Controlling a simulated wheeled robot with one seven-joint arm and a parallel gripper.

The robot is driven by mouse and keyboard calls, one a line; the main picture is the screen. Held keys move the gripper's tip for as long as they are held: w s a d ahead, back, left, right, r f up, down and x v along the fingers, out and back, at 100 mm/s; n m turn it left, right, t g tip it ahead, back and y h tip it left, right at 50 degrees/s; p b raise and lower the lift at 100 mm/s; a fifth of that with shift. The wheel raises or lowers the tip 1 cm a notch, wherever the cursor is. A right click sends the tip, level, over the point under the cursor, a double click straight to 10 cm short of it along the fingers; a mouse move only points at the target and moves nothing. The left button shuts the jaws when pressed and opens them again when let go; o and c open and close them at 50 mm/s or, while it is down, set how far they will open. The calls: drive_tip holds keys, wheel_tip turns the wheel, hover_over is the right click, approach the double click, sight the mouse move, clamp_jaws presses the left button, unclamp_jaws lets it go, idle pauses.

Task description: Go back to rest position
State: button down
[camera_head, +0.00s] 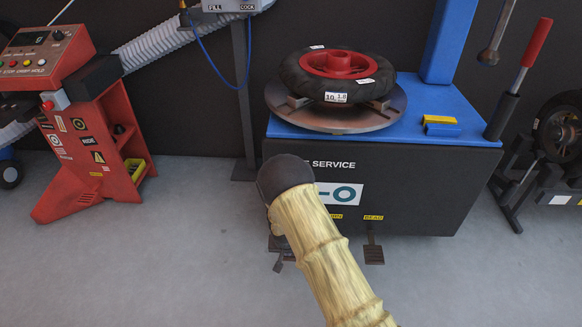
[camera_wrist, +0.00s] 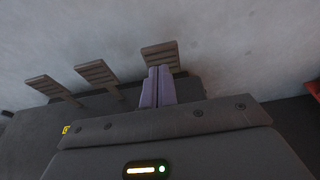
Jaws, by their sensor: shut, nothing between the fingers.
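My arm, in a ribbed yellowish sleeve with a dark rounded end, reaches up from the bottom of the head view, in front of the black tire changer cabinet (camera_head: 420,190). My gripper is hidden in the head view. In the wrist view my gripper (camera_wrist: 158,72) shows as two purple-grey fingers side by side, shut with nothing between them. Beyond the fingers are several dark ribbed pedals (camera_wrist: 97,72) and the grey floor (camera_wrist: 230,40). I cannot tell the exact distance between fingers and pedals.
A tire with a red rim (camera_head: 335,70) lies on the round turntable (camera_head: 335,118). Yellow and blue blocks (camera_head: 441,125) sit on the blue top. A red machine (camera_head: 90,140) stands at left, a wheel on a stand (camera_head: 555,130) at right. Grey floor (camera_head: 190,230) is clear at left.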

drive_tip(key=s+d+r+p, duration=0.1)
drive_tip(key=d+r+p, duration=0.3)
drive_tip(key=r, duration=0.9)
drive_tip(key=s+d+r+p, duration=0.2)
drive_tip(key=s+d+r, duration=0.3)
drive_tip(key=s+r, duration=0.3)
drive_tip(key=s+d+r+p, duration=0.2)
drive_tip(key=s+d+r, duration=0.25)
drive_tip(key=r, duration=0.55)
drive_tip(key=s+d+r+p, duration=0.2)
drive_tip(key=s+d+r, duration=0.3)
drive_tip(key=s+r, duration=0.4)
wheel_tip(320, 180, up, 38)
drive_tip(key=w+p, duration=0.1)
drive_tip(key=p, duration=3.6)
drive_tip(key=shift+w+a+g, duration=0.25)
drive_tip(key=shift+a+g, duration=0.05)
drive_tip(key=shift+g, duration=0.1)
